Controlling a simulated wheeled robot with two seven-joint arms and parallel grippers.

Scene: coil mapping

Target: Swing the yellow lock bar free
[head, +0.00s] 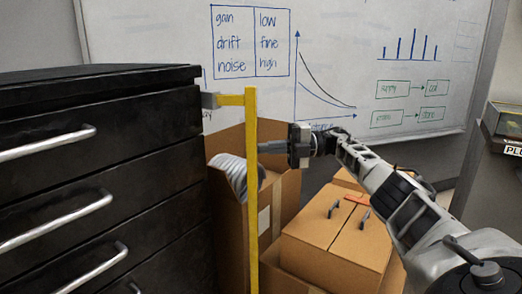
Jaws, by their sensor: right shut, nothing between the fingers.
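The yellow lock bar (252,190) stands upright at the right front edge of the black drawer cabinet (110,150). A short yellow arm at its top joins a grey bracket on the cabinet's upper corner. My right gripper (262,152) comes in from the right with its fingers shut and empty. Its fingertips are at the bar's right edge, in the upper half; I cannot tell whether they touch it. My left gripper is not in view.
The cabinet's silver drawer handles (55,222) stick out at the left. A whiteboard (350,60) is at the back.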

